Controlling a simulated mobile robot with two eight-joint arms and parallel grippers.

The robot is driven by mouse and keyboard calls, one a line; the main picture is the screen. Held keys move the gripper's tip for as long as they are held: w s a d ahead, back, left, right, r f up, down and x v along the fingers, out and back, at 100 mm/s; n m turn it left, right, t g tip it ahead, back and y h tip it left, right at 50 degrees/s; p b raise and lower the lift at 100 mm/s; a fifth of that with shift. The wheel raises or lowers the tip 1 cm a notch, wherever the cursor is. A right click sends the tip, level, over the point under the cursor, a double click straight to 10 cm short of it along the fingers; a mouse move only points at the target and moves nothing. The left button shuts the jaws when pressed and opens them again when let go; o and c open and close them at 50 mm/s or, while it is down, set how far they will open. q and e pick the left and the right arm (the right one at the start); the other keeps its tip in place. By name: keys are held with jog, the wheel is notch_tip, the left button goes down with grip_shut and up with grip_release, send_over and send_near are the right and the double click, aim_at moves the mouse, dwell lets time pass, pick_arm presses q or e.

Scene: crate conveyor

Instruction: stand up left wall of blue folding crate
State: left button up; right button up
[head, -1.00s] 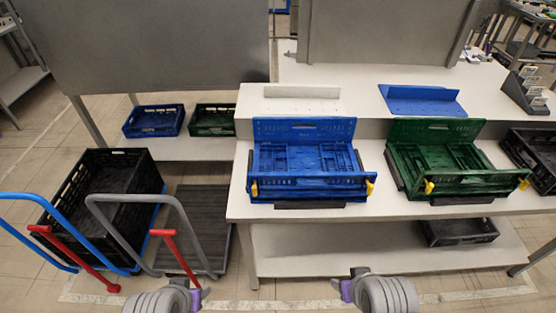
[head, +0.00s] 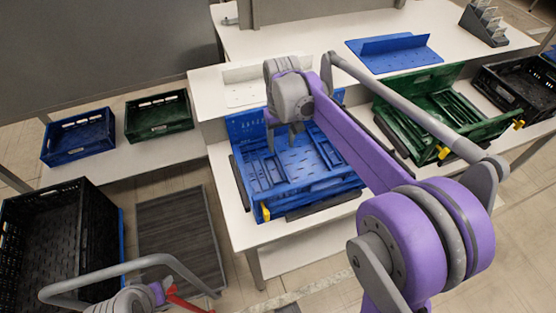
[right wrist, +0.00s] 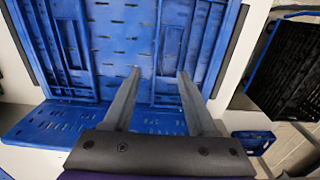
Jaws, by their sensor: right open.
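The blue folding crate (head: 318,196) sits on the white table, its slotted back wall (head: 243,125) raised. Its left wall (head: 262,174) lies folded down inside, over the floor. In the right wrist view the crate appears turned around, with the left wall panel (right wrist: 197,45) on the right and the back wall (right wrist: 45,122) at the bottom. My right gripper (head: 282,136) is above the crate near the back wall. Its two fingers (right wrist: 158,85) are apart with nothing between them. My forearm hides part of the crate's right side. My left gripper is not visible.
A green folding crate (head: 425,125) stands to the right, with a black crate (head: 505,88) beyond it. A blue bent panel (head: 395,52) lies on the raised shelf behind. Small blue (head: 78,138) and green (head: 158,116) crates stand at left. A cart holds a large black crate (head: 85,235).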

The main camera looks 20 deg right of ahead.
aim_at(282, 167)
jog(key=f, duration=1)
jog(key=shift+s+b, duration=0.3)
jog(key=shift+b, duration=0.05)
grip_shut()
dwell(0.8)
